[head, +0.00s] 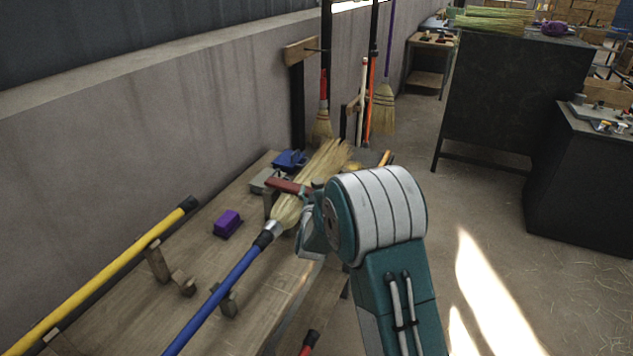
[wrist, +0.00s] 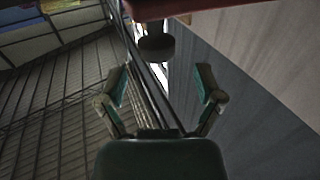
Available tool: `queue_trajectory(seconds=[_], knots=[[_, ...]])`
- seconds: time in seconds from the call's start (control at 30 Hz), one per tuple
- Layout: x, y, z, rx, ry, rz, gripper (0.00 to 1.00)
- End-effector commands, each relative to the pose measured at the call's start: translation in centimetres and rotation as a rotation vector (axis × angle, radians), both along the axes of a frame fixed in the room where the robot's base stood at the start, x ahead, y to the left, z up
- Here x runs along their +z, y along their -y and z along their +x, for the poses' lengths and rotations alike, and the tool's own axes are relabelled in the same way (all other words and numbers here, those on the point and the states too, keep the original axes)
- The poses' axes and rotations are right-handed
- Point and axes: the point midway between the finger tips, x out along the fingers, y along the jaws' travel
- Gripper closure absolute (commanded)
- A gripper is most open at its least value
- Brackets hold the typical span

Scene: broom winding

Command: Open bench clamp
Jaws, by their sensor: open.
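The bench clamp shows in the head view as a red bar (head: 288,187) at the far end of the wooden bench, beside the straw broom head (head: 322,165). A red part (wrist: 190,7) with a dark round piece (wrist: 156,47) below it shows at the top of the wrist view. My gripper (wrist: 160,83) is open and empty, with its two fingers spread below the dark piece and apart from it. In the head view my arm hides most of the gripper and part of the clamp area. I cannot tell the clamp jaw's state.
A blue-handled broom (head: 228,287) lies along the bench (head: 190,325). A purple block (head: 227,223), a blue block (head: 290,160) and wooden pegs (head: 158,264) are near it. A yellow pole (head: 110,270) lies by the wall. Open floor (head: 480,210) is to the right.

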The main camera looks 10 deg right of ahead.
Motion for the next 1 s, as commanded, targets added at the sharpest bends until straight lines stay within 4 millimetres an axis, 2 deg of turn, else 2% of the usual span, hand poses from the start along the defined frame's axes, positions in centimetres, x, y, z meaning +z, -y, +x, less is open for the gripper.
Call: queue_trajectory(seconds=[0.1, 0.3, 0.63, 0.67, 0.7, 0.77, 0.8, 0.83, 1.0], knots=[[0.0, 0.6, 2.0, -0.002, 0.0, 0.0, 0.15], [0.0, 0.9, 3.9, -0.001, 0.001, -0.001, 0.15], [0.0, 1.0, 4.3, 0.0, 0.0, -0.001, 0.15], [0.0, 1.0, 4.2, 0.0, 0.0, -0.001, 0.28], [0.0, 1.0, 4.2, 0.0, 0.0, -0.001, 0.46], [0.0, 1.0, 4.2, 0.0, 0.0, -0.001, 0.73], [0.0, 1.0, 4.2, 0.0, 0.0, -0.001, 0.91], [0.0, 1.0, 4.3, 0.0, 0.0, -0.001, 1.0], [0.0, 0.9, 4.3, 0.001, 0.0, -0.001, 1.0]])
